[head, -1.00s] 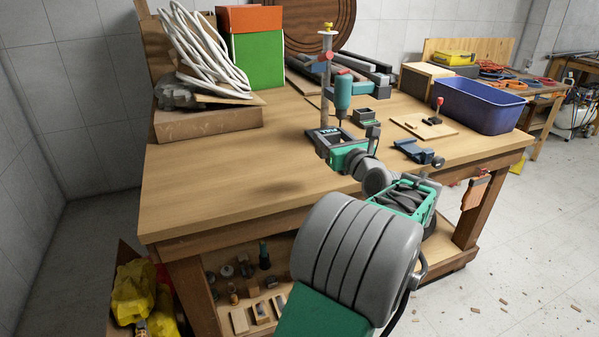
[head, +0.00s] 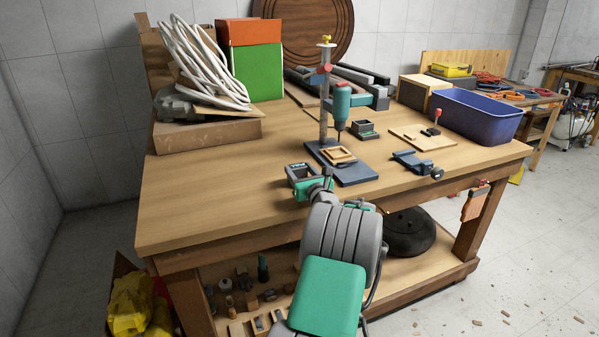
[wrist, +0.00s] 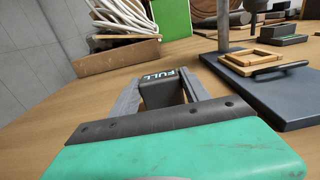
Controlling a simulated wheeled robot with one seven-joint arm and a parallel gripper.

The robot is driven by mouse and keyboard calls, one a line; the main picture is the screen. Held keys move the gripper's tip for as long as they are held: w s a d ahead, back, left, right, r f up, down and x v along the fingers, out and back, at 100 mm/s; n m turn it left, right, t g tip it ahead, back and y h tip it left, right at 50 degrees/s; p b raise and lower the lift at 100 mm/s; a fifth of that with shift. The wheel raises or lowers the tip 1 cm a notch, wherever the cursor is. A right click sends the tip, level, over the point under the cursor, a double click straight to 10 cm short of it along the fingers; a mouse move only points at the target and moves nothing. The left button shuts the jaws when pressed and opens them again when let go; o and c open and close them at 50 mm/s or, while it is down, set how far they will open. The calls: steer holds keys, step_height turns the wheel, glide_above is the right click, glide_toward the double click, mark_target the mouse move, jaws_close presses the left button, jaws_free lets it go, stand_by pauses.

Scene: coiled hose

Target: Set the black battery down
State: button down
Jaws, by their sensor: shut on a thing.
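The black battery (wrist: 163,93), marked "FULL" on its face, sits between the two grey fingers of my gripper (wrist: 160,84) in the wrist view. My gripper is shut on it. In the head view, my gripper (head: 309,181) is over the front middle of the wooden workbench (head: 215,195), left of the drill press base. The battery's label (head: 298,167) shows there between the fingers. I cannot tell whether the battery's underside touches the bench top.
The drill press (head: 342,100) stands on a dark base plate (head: 358,176) with a wooden frame (head: 341,155) on it. A small vise (head: 415,164) and a blue bin (head: 478,115) are to the right. A coiled white hose (head: 205,65) lies back left. The bench's left part is clear.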

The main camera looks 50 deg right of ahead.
steer(key=shift+r, duration=0.15)
steer(key=c, duration=0.5)
jaws_free()
steer(key=shift+s, duration=0.1)
steer(key=v, duration=1.2)
